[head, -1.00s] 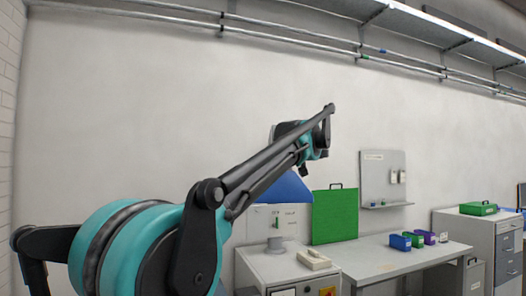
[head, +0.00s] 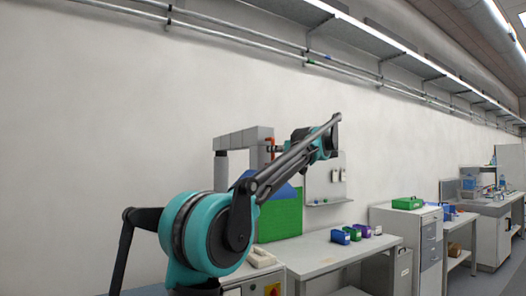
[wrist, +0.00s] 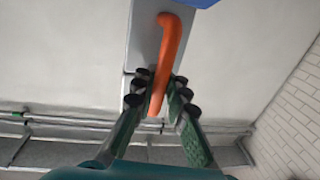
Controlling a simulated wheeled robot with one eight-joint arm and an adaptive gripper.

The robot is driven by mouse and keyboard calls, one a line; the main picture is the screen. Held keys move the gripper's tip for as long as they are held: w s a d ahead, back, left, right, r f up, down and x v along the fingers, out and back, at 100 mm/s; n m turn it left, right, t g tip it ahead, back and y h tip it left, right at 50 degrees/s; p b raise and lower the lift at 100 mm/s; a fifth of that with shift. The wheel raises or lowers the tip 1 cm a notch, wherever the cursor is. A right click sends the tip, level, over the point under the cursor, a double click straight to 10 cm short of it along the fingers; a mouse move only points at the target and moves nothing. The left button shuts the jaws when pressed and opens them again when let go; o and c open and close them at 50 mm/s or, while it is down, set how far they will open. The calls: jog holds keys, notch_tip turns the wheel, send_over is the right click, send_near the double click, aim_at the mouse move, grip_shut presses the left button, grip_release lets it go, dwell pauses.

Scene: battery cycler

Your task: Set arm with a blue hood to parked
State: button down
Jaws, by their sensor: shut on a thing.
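The grey jointed arm (head: 240,139) stands above the bench at the left, with a vertical post and a boxy upper link. Its blue hood (head: 286,194) hangs low, partly hidden behind my arm; a blue edge (wrist: 197,2) shows at the top of the wrist view. An orange handle (wrist: 166,50) lies along the grey link in the wrist view, and a small orange part shows in the head view. My gripper (wrist: 158,92) is shut on the orange handle, with its fingers on both sides. In the head view my arm hides the fingertips.
A green case (head: 279,222) stands behind my arm. A desk (head: 325,255) holds small blue, green and purple bins (head: 353,233). A drawer cabinet (head: 410,232) with a green box stands further right. Pipes run along the wall above.

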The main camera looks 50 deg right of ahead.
jog(key=shift+s+d+r+n+y, duration=0.15)
jog(key=shift+s+d+y, duration=0.1)
jog(key=shift+d, duration=0.35)
jog(key=shift+s+d+f+n+y, duration=0.1)
jog(key=shift+s+d+n+y, duration=0.1)
jog(key=shift+d, duration=0.35)
jog(key=c, duration=1.5)
grip_release()
jog(key=shift+c, duration=0.2)
jog(key=shift+s, duration=0.1)
jog(key=s+a, duration=0.2)
jog(key=s, duration=0.9)
jog(key=shift+s, duration=0.35)
jog(key=shift+a, duration=0.1)
